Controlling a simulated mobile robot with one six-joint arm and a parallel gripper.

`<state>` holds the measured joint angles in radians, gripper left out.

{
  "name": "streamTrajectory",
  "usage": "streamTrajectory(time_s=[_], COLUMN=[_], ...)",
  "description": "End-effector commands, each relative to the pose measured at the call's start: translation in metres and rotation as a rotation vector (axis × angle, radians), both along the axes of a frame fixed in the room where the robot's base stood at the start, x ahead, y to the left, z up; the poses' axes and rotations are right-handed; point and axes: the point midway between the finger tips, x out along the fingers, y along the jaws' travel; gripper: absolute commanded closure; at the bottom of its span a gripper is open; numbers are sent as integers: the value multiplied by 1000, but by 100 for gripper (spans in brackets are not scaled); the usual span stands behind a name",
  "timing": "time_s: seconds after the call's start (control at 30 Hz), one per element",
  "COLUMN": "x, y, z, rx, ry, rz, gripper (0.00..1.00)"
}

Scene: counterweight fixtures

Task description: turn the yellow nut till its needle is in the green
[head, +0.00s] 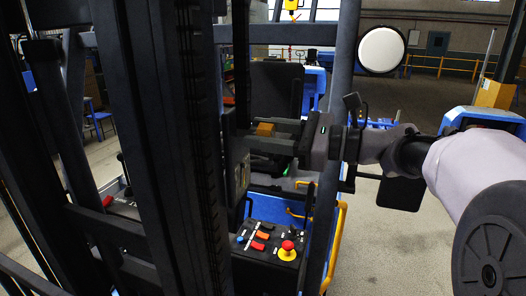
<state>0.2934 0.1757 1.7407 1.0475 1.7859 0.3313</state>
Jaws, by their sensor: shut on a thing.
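My gripper (262,136) comes in from the right, its dark fingers pointing left toward a dark upright post. A small orange-yellow piece (265,129) shows at the fingers; it appears to be the yellow nut, and the gripper is shut on it. The fingers hide most of it. I cannot make out a needle or a dial with a green zone. A pale label plate (242,177) on the dark post is too small and oblique to read.
Thick dark uprights (160,130) fill the left and centre. Below the gripper is a control panel (264,243) with coloured levers and a red-topped yellow knob (287,247). A yellow handrail (337,240) stands beside it. Open floor lies to the right.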

Motion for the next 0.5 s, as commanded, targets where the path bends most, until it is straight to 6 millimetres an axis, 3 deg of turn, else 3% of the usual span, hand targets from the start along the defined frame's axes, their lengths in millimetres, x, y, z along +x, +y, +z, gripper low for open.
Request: streamTrajectory(time_s=[0.5], x=[-1], y=[0], z=[-3], rx=[-141], ry=[-347], rz=[0], gripper=[100])
